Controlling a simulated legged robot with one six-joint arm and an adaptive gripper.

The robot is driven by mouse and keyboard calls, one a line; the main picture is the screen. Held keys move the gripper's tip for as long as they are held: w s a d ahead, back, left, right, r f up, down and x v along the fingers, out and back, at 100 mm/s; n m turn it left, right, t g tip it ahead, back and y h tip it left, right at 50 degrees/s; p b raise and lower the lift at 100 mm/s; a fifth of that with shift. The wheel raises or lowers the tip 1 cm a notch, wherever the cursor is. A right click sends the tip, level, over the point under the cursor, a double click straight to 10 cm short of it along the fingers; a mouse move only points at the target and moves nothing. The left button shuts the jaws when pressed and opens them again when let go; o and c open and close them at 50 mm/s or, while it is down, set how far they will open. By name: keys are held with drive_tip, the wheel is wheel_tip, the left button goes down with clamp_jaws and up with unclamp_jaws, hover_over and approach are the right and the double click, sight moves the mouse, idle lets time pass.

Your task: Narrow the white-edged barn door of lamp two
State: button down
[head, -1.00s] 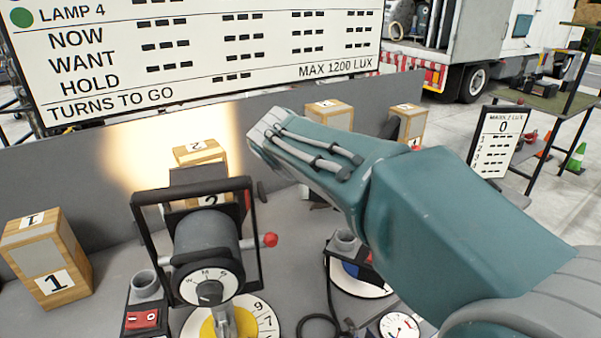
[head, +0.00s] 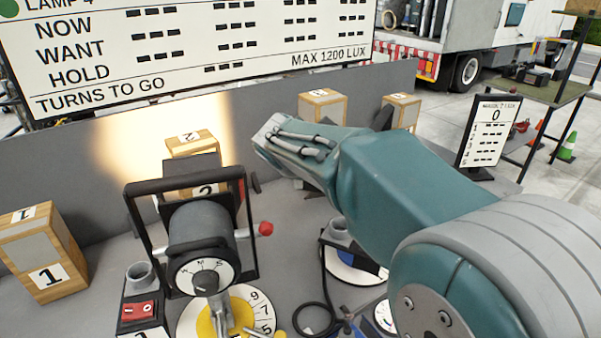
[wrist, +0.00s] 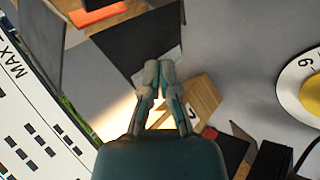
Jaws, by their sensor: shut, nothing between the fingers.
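Lamp two (head: 200,228) stands left of centre in the head view, a dark grey cylinder in a black yoke with a dial on its back and a red knob (head: 265,229) at its right. Dark flaps (head: 192,168) show at its front, but I cannot make out a white edge on any of them. My gripper (wrist: 158,70) is shut and empty in the wrist view, its fingertips together in front of dark and grey surfaces.
A wooden block marked 2 (head: 193,143) stands in the light beyond the lamp; it also shows in the wrist view (wrist: 195,100). A block marked 1 (head: 42,255) is at left, and two more blocks stand at back right. A low grey wall (head: 70,150) and a display board (head: 200,60) lie behind.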

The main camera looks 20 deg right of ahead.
drive_tip(key=shift+w+d+r, duration=0.1)
drive_tip(key=shift+w+d, duration=0.05)
drive_tip(key=shift+w, duration=0.5)
drive_tip(key=shift+w+d, duration=0.15)
drive_tip(key=shift+w, duration=0.5)
drive_tip(key=shift+w+d, duration=1.1)
drive_tip(key=shift+w, duration=0.1)
idle(0.3)
drive_tip(key=shift+a, duration=0.1)
drive_tip(key=shift+w+a, duration=0.15)
drive_tip(key=shift+a, duration=0.35)
drive_tip(key=v, duration=0.8)
idle(0.7)
